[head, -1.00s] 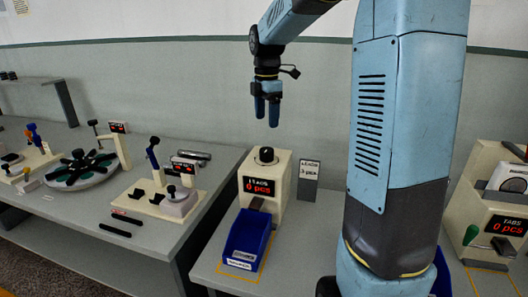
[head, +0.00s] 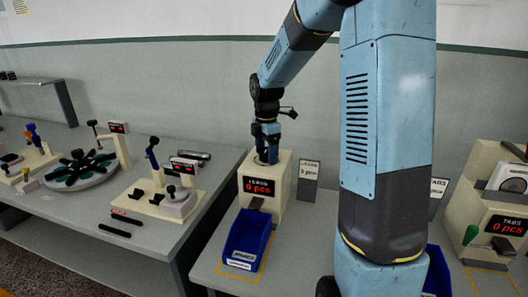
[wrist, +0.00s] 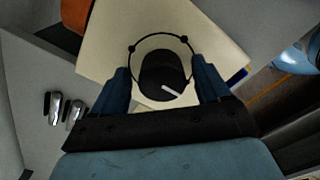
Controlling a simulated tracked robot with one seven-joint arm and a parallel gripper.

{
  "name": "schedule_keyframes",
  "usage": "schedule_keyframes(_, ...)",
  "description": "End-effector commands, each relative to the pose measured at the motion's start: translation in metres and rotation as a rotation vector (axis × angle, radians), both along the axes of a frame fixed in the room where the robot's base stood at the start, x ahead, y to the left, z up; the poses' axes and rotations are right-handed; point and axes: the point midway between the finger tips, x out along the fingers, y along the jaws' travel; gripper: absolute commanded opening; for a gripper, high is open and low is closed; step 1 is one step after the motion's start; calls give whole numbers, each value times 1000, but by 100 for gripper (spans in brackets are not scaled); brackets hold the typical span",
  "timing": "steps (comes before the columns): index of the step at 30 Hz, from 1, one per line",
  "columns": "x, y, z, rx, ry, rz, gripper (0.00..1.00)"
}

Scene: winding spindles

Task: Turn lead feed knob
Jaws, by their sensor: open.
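The lead feed machine (head: 278,207) is a cream box with a red display reading 0 pcs. Its black knob (wrist: 166,76), with a white pointer line, sits on the top face inside a thin black ring mark. My gripper (head: 267,156) points down over the machine's top and hides most of the knob in the head view. In the wrist view my gripper's blue fingers (wrist: 161,88) are apart, one on each side of the knob. I cannot tell whether they touch it.
A blue bin (head: 246,240) stands in front of the machine. A small grey sign (head: 309,172) stands to its right. The tabs machine (head: 495,225) is at far right. A workbench (head: 75,215) with fixtures and a round tray is at left.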

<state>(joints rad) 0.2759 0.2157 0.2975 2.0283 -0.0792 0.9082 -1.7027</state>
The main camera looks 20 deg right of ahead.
Motion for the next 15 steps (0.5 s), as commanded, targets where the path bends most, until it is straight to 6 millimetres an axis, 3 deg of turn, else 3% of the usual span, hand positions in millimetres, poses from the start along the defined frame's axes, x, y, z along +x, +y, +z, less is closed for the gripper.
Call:
schedule_keyframes(5,0,0,0,0,0,0,76)
schedule_keyframes(15,0,1,1,0,0,1,44)
